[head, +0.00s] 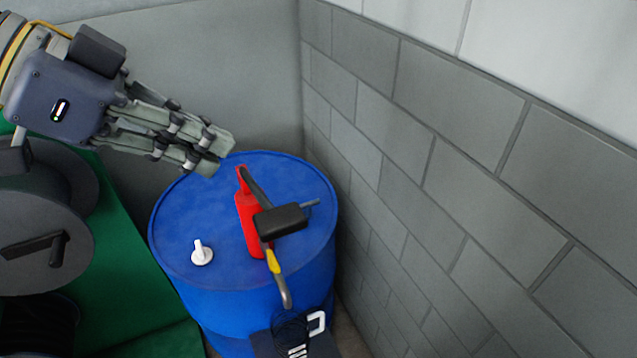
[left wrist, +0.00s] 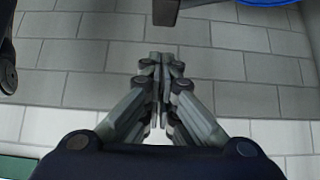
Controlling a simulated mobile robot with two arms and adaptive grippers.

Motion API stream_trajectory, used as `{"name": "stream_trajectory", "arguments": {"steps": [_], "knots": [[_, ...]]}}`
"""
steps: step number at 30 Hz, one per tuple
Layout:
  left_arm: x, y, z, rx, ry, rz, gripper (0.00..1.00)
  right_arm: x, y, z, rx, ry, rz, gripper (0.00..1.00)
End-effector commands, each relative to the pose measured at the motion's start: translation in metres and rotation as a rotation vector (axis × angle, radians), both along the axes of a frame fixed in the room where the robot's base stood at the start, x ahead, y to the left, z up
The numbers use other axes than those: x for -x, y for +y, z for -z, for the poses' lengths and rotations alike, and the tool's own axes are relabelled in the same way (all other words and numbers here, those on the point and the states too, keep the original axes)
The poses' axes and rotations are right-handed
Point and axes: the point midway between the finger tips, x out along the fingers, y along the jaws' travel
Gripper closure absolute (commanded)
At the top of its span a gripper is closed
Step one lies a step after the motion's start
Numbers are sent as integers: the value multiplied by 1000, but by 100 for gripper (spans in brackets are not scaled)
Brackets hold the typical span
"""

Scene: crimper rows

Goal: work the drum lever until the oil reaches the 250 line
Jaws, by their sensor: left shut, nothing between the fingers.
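A blue drum (head: 180,235) stands by the wall with a red pump (head: 246,225) on its lid. A grey lever bar (head: 254,187) runs from the pump's top to a black block-shaped grip (head: 280,220). A spout with a yellow sleeve (head: 273,261) bends down over the drum's front. Below it is a dark item with white marks (head: 290,340), cut by the frame edge; I cannot read any oil level. My left gripper (head: 226,156) is shut and empty, above the drum's back left rim, apart from the lever. The left wrist view shows its closed fingers (left wrist: 160,60).
A white cap (head: 201,253) stands on the lid's left. A grey reel with a crank (head: 45,240) and a green surface (head: 120,280) are left of the drum. A grey block wall (head: 420,180) rises close on the right.

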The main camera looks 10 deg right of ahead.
Motion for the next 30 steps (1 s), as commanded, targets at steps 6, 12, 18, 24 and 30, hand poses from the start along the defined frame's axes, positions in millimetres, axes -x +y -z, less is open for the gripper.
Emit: {"name": "stream_trajectory", "arguments": {"steps": [6, 12, 18, 24, 30], "knots": [[3, 2, -5, -2, 1, 2, 100, -2, -5, 0, 6, -1, 3, 33], [3, 1, -5, -1, 0, 3, 100, 4, 24, 0, -29, 5, 2, 33], [1, -7, 3, -2, 3, 4, 100, 7, 28, -3, -32, 8, -1, 33], [-7, -32, 29, -2, 5, 6, 100, 6, 7, -12, -9, 8, 1, 33], [-16, -61, 60, -2, 4, 6, 100, 5, 2, -21, -2, 6, 4, 33]]}}
